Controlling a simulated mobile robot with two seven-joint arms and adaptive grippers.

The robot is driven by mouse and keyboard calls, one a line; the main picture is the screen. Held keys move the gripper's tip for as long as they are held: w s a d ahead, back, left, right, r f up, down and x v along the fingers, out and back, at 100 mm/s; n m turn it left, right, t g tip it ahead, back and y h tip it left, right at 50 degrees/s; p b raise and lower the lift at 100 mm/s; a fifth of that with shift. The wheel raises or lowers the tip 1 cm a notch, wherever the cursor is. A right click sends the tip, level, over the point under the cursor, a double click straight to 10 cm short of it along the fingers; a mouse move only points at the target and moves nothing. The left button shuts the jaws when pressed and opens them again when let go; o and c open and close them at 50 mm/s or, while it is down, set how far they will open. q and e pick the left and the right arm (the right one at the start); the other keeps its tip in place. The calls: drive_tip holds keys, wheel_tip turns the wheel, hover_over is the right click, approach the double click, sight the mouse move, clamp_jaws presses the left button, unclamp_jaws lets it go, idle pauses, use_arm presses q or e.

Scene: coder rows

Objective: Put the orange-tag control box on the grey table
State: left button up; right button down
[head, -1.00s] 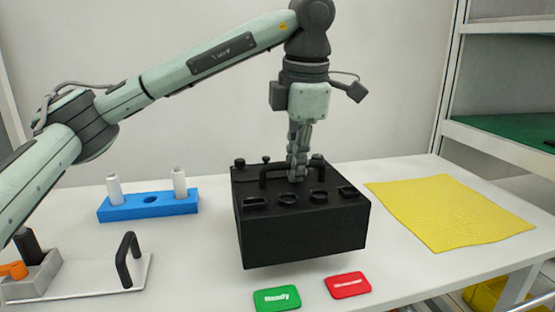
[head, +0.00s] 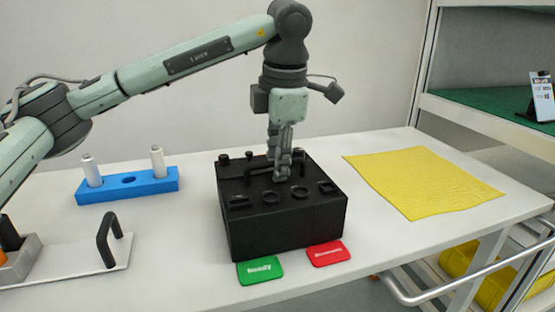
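A black control box (head: 285,232) with several knobs and a bar handle on its top is at the middle of the pale grey-white table (head: 380,240). I see no orange tag on its visible faces. My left gripper (head: 279,176) points down over the top of the box, with its fingers shut at the handle, which they partly hide. The box looks level and at or very near the table top; I cannot tell whether its underside touches. My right gripper is not in view.
A green "Ready" card (head: 260,271) and a red card (head: 328,254) lie just in front of the box. A blue rack (head: 128,187) with two white cylinders stands left. A yellow mat (head: 420,182) lies empty at right. A handled plate (head: 85,265) is front left.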

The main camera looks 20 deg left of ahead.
sight(281, 183)
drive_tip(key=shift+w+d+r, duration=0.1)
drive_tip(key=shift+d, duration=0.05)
use_arm(q)
drive_tip(key=shift+r, duration=0.1)
